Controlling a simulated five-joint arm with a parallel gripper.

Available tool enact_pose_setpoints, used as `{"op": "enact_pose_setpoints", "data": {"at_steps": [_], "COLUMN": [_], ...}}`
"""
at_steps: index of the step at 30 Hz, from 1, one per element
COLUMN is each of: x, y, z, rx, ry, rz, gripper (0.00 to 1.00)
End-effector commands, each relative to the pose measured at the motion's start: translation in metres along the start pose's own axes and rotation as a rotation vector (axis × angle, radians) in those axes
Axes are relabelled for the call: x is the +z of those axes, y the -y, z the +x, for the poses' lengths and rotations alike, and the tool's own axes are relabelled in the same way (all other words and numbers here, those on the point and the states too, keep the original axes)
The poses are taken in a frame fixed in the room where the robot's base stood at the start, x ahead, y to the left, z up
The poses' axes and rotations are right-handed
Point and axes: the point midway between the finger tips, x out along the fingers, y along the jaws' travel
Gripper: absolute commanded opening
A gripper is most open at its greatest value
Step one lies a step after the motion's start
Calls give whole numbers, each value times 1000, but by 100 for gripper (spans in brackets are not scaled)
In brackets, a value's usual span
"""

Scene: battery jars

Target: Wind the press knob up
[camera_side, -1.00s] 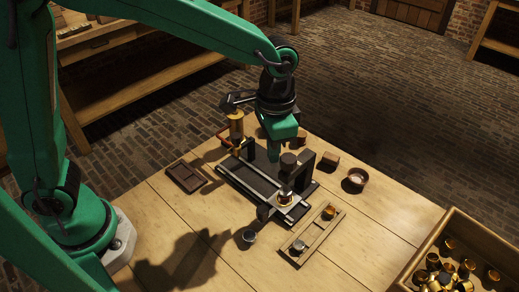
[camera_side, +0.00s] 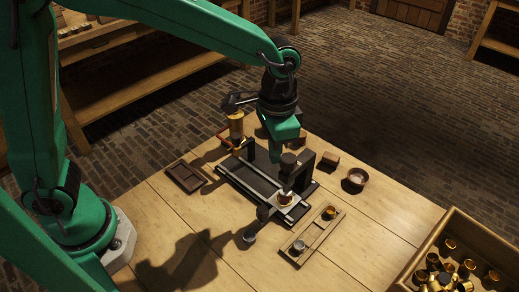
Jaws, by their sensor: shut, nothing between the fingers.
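The press knob (camera_side: 289,159) is a dark round knob at the top of the press, beside its dark upright post (camera_side: 307,168). The press stands on a dark railed base (camera_side: 240,182) on the wooden table. A small jar (camera_side: 285,198) with copper-brown contents sits on a pale plate under the knob. My gripper (camera_side: 274,158) points down just left of the knob, over the base. It is shut with nothing between its fingers. Whether it touches the knob cannot be told from this view.
A narrow wooden tray (camera_side: 313,237) with small cups lies in front of the press. A small cup (camera_side: 249,237) stands on the table. A dark tray (camera_side: 186,177) lies left, and a brass lamp-like piece (camera_side: 236,126) stands behind. A crate (camera_side: 470,225) of brass cups is at right.

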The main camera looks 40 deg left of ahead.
Motion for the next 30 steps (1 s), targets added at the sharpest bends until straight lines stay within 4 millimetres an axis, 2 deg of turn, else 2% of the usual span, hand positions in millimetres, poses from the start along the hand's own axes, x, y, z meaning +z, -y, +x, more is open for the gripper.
{"op": "enact_pose_setpoints", "data": {"at_steps": [30], "x": [-1], "y": [-20], "z": [0], "rx": [0], "ry": [-4], "rz": [1], "gripper": [0]}}
